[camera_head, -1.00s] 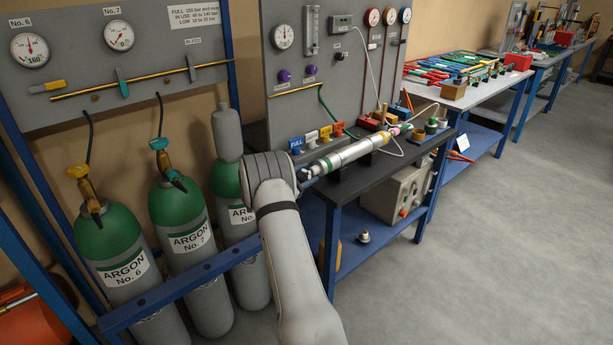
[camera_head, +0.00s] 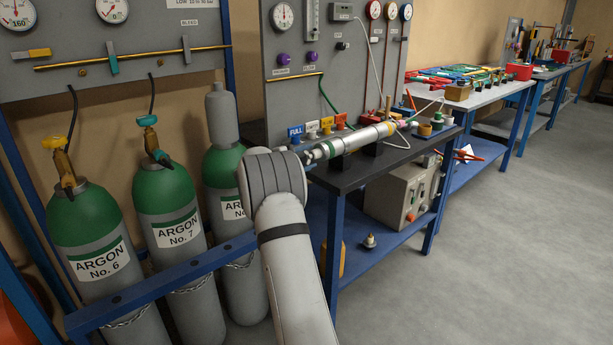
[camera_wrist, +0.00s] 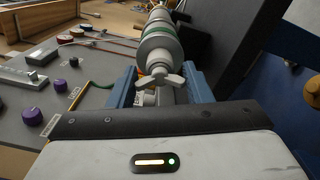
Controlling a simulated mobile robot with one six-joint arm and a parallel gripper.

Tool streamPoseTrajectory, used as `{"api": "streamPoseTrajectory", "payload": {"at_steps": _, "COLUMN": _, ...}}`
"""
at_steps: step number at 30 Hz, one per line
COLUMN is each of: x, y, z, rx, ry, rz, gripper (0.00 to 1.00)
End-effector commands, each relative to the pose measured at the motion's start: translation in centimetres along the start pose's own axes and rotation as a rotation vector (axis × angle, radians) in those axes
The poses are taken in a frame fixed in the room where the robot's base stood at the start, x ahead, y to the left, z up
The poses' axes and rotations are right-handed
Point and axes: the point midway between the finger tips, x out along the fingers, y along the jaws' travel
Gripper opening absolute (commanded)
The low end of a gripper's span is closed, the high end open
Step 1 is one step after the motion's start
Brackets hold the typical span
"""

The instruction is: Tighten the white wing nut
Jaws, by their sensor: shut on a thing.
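The white wing nut (camera_wrist: 162,79) sits on the near end of a silvery tube (camera_wrist: 158,36) with a green band. My gripper (camera_wrist: 164,86) has its blue jaws on either side of the nut's wings and is shut on it. The nut's wings lie roughly level across the wrist view, tilted slightly.
Argon cylinders (camera_head: 97,245) stand left of my arm behind a blue rail (camera_head: 170,285). A grey gauge panel (camera_head: 350,75) rises behind the black bench (camera_head: 350,178). Colored tags (camera_head: 325,125) stand behind the tube. Open grey floor (camera_head: 470,270) lies to the right.

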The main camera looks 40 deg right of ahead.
Motion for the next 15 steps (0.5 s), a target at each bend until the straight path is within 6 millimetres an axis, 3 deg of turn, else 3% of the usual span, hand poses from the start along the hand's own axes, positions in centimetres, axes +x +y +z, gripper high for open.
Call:
{"api": "streamPoseTrajectory", "payload": {"at_steps": 1, "x": -0.08, "y": -0.85, "z": -0.32, "rx": 0.035, "ry": 0.000, "rz": -0.001, "gripper": 0.22}}
{"api": "streamPoseTrajectory", "payload": {"at_steps": 15, "x": -0.10, "y": -0.36, "z": -0.14, "rx": 0.219, "ry": 0.000, "rz": -0.004, "gripper": 0.22}}
